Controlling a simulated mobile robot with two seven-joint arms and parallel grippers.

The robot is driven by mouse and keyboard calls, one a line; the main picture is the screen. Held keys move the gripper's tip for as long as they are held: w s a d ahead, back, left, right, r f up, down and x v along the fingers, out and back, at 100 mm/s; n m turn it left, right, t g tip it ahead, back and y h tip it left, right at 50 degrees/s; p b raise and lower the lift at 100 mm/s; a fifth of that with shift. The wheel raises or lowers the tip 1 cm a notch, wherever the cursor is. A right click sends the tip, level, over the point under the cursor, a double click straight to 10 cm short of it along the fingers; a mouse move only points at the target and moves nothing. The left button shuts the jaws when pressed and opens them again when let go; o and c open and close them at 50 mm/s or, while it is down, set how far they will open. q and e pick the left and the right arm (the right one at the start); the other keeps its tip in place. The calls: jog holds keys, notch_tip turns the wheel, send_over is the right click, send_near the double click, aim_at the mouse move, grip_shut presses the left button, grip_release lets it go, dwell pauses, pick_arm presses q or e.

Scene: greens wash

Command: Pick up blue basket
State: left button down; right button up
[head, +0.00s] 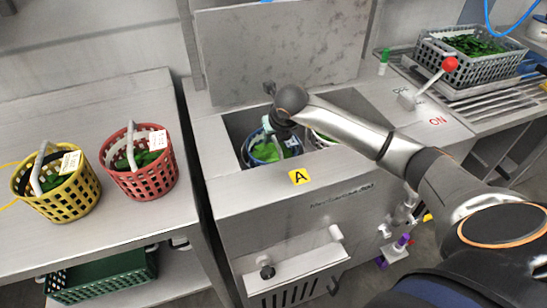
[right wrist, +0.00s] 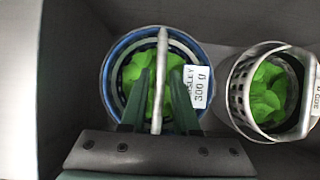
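The blue basket (head: 259,154) stands in the sink with green leaves inside. In the right wrist view the blue basket (right wrist: 112,72) shows its pale arched handle and a white tag reading 300 g. My right gripper (head: 268,126) reaches down into the sink over the basket. In the right wrist view its two green fingers (right wrist: 160,88) stand apart, one on each side of the handle, with gaps visible; it is open. My left gripper is not in view.
A white basket (right wrist: 238,92) of greens stands close on the right in the sink (head: 236,122). A yellow basket (head: 62,199) and a red basket (head: 146,183) stand on the left table. A grey crate (head: 446,67) of greens sits at the back right, near a red-knobbed lever (head: 449,65).

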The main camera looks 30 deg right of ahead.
aim_at(271, 141)
jog(key=x, duration=0.3)
jog(key=shift+f, duration=0.15)
grip_shut()
dwell(0.7)
jog(key=shift+w, duration=0.1)
dwell(0.6)
